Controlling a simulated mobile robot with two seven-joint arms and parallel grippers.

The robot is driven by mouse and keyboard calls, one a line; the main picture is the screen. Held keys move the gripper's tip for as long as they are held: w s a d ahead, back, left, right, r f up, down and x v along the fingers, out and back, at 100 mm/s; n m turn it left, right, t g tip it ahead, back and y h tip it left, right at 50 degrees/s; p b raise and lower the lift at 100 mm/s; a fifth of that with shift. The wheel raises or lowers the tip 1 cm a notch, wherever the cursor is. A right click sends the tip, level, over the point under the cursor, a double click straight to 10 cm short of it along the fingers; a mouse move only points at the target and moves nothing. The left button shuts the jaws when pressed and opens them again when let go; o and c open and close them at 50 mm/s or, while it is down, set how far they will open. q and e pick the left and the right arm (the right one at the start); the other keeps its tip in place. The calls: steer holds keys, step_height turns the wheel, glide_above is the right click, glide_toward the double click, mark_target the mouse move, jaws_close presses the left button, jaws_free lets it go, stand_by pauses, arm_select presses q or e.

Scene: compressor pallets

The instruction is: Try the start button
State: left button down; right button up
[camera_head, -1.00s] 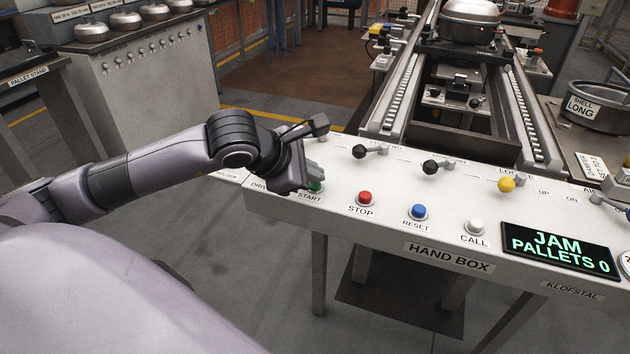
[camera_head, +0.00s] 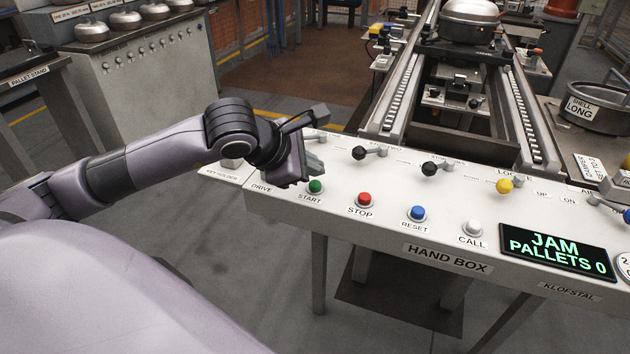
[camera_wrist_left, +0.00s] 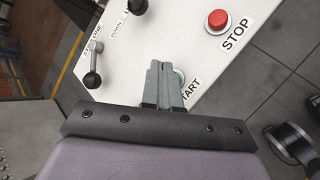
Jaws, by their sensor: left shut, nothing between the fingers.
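The green START button (camera_head: 315,186) sits at the left end of the white hand box panel (camera_head: 385,228) in the head view. My left gripper (camera_head: 316,165) is shut and empty, just behind and above the button, with a small gap apparent. In the left wrist view my shut fingers (camera_wrist_left: 164,84) point over the panel and hide most of the button; only part of its pale ring shows beside them. The display (camera_head: 558,251) reads JAM, PALLETS 0. My right gripper is not in view.
Right of START stand the red STOP (camera_head: 365,199), blue RESET (camera_head: 417,213) and white CALL (camera_head: 473,228) buttons. Behind them are black-knobbed levers (camera_head: 430,168) and a yellow-knobbed one (camera_head: 505,186). A roller track (camera_head: 513,110) runs back beyond the panel.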

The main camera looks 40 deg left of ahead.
mark_target(312, 186)
arm_select(q)
steer(key=shift+r+p, duration=1.25)
steer(key=shift+r, duration=1.2)
steer(key=shift+d+f, duration=0.1)
